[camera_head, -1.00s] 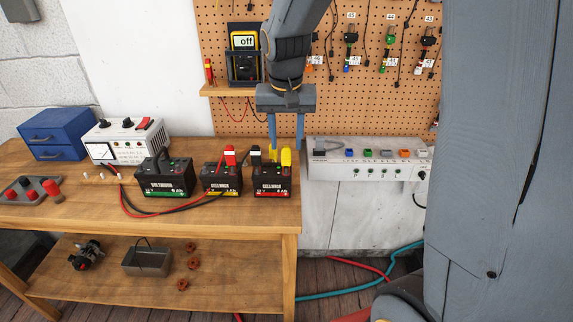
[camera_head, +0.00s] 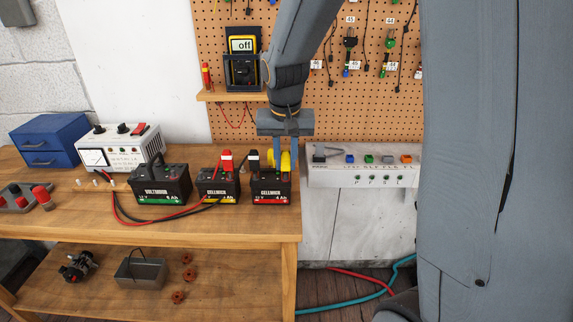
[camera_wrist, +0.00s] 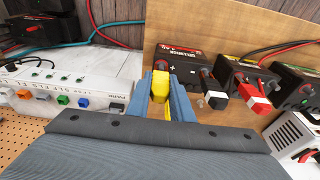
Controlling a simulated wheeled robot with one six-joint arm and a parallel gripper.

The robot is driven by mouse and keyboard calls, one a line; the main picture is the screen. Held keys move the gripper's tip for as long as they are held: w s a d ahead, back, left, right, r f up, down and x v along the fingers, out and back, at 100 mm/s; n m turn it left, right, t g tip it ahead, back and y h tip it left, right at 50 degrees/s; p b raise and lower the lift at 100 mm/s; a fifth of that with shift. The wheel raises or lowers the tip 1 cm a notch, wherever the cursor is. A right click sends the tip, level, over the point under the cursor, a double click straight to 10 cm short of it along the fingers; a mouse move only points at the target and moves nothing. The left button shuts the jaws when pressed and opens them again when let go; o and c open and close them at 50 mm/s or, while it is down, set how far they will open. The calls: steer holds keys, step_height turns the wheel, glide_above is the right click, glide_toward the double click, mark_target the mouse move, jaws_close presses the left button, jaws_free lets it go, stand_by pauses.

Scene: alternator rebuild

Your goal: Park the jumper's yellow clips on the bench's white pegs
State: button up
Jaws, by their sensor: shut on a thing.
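My gripper (camera_head: 286,158) is shut on a yellow clip (camera_wrist: 160,88) at the right battery (camera_head: 271,190), near the bench's right end. In the wrist view my fingers (camera_wrist: 161,86) press on both sides of the clip, and a thin yellow lead hangs below it. In the head view this clip (camera_head: 286,161) is partly covered by my fingers. A second yellow patch (camera_head: 271,158) shows just left of it; whether it is the other clip is hard to tell. Small white pegs (camera_head: 96,183) stand on the bench (camera_head: 120,232) at the left.
A black clip (camera_head: 253,160) sits beside the yellow one. A red clip (camera_head: 227,160) is on the middle battery (camera_head: 218,188). Another battery (camera_head: 161,187), a white power supply (camera_head: 120,148) and red and black leads lie leftward. A grey-white panel box (camera_head: 362,170) stands right.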

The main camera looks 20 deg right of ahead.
mark_target(286, 151)
steer(key=p+v, duration=0.3)
steer(key=v, duration=0.1)
steer(key=shift+w+d+r+p, duration=0.1)
steer(key=shift+w+d+p, duration=0.05)
steer(key=shift+w+p, duration=0.2)
steer(key=shift+w, duration=0.15)
stand_by(0.3)
steer(key=w+a+b, duration=0.1)
steer(key=w+a, duration=0.4)
steer(key=w, duration=0.4)
steer(key=w+a+b, duration=0.1)
steer(key=w+a, duration=0.3)
steer(key=w, duration=0.5)
steer(key=b+x, duration=0.1)
steer(key=x, duration=0.1)
steer(key=b+x, duration=0.1)
steer(key=x, duration=0.2)
steer(key=s+a+x, duration=0.1)
steer(key=x, duration=0.2)
steer(key=shift+b, duration=0.4)
steer(key=shift+x, duration=0.95)
steer(key=shift+s, duration=0.2)
steer(key=shift+s+b+x, duration=0.1)
steer(key=shift+b+x, duration=0.25)
steer(key=shift+x, duration=0.3)
steer(key=shift+s+b+x, duration=0.15)
steer(key=shift+b+x, duration=0.2)
steer(key=shift+x, duration=0.3)
